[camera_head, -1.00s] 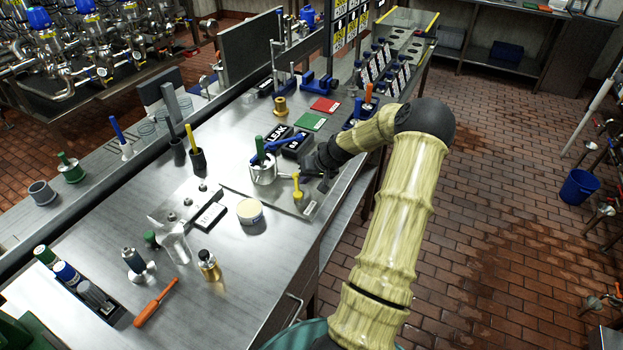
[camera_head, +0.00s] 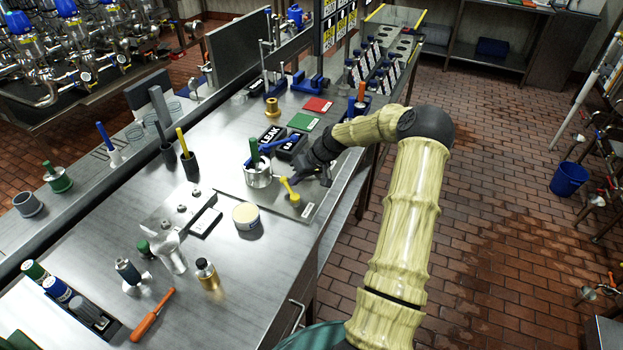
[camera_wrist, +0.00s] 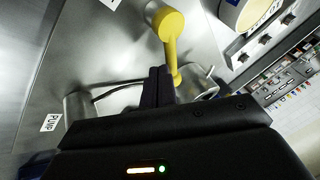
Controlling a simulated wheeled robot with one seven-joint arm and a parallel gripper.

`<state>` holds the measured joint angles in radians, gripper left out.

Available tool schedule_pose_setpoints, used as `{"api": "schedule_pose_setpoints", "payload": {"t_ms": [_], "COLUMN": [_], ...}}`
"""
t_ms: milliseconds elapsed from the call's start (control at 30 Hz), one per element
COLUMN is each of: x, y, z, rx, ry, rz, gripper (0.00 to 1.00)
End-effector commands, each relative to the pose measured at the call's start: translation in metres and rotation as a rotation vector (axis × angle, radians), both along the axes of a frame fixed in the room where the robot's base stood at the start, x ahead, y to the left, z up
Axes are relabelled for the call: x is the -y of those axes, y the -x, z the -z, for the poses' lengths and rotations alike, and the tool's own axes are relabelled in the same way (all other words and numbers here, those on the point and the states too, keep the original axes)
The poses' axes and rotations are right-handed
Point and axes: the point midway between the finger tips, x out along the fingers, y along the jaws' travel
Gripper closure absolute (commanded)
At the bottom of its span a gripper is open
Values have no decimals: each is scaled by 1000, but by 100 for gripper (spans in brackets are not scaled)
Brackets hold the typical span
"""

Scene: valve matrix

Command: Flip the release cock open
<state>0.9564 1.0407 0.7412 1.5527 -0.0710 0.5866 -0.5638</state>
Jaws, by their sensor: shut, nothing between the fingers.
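A small yellow lever (camera_head: 289,190), which I take for the release cock, stands on a metal plate (camera_head: 232,188) near the bench's front edge. It leans to the left in the head view. In the wrist view the yellow lever (camera_wrist: 171,45) has a round knob at the top, and its stem runs down beside my fingers. My gripper (camera_wrist: 158,72) is shut and empty, its fingertips right by the stem; whether they touch cannot be told. In the head view my gripper (camera_head: 302,180) is just right of the lever, partly hidden by its own dark body.
A metal pot (camera_head: 257,175) with a green handle and a blue bar stands left of the lever. Black LEAK blocks (camera_head: 270,135) lie behind. A round tin (camera_head: 246,215) is at front left. A PUMP label (camera_wrist: 51,122) shows in the wrist view.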

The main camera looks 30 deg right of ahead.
Motion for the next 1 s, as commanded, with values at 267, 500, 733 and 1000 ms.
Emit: {"api": "schedule_pose_setpoints", "payload": {"t_ms": [267,500,733,1000], "x": [-11,-13,-12,-9], "y": [-4,-5,-5,-3], "z": [0,0,0,-4], "rx": [-1,-1,0,2], "ry": [1,0,1,2], "rz": [-10,-11,-9,-8], "gripper": [100,100,100,100]}}
